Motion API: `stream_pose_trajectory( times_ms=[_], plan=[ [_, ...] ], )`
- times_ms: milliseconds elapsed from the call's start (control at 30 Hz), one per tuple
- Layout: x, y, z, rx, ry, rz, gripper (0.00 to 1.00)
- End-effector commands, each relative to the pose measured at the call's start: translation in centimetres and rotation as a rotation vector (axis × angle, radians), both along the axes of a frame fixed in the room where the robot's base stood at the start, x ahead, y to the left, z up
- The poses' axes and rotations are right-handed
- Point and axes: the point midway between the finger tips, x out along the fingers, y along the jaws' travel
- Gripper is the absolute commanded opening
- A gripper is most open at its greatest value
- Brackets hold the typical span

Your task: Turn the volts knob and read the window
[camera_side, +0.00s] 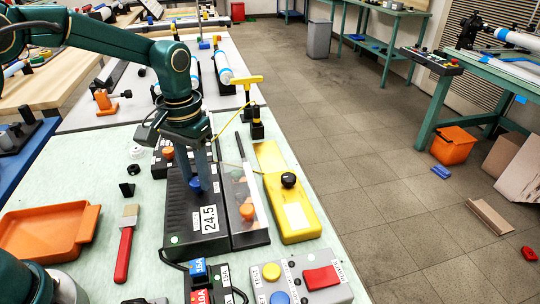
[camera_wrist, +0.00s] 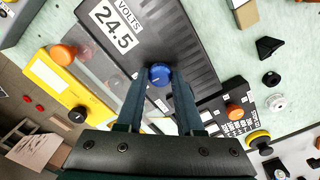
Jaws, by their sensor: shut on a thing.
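The blue volts knob (camera_side: 196,184) sits on top of a long black box (camera_side: 180,225). In the wrist view the knob (camera_wrist: 159,75) lies between my two fingertips, with a small light mark on its face. My gripper (camera_side: 203,176) points down at it and is shut on it; its fingers reach the knob's sides in the wrist view (camera_wrist: 158,82). The white window (camera_side: 209,219) on the black box reads 24.5. In the wrist view the window (camera_wrist: 115,24) also reads 24.5, with VOLTS printed beside it.
A clear-topped unit with an orange knob (camera_side: 247,211) and a yellow box (camera_side: 296,218) with a black knob stand right of the black box. A red-handled brush (camera_side: 124,252) and orange tray (camera_side: 40,232) lie left. A button panel (camera_side: 300,282) stands at the front.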

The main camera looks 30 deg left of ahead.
Motion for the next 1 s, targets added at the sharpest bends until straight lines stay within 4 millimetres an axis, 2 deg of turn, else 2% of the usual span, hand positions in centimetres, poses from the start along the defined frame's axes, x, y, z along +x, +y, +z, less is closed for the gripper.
stream_pose_trajectory(
  times_ms=[433,1000],
  plan=[
    [0.0,0.0,0.13,0.0,-0.001,-0.293,0.0],
    [0.0,0.0,0.16,0.0,-0.001,-0.367,0.0]
  ],
)
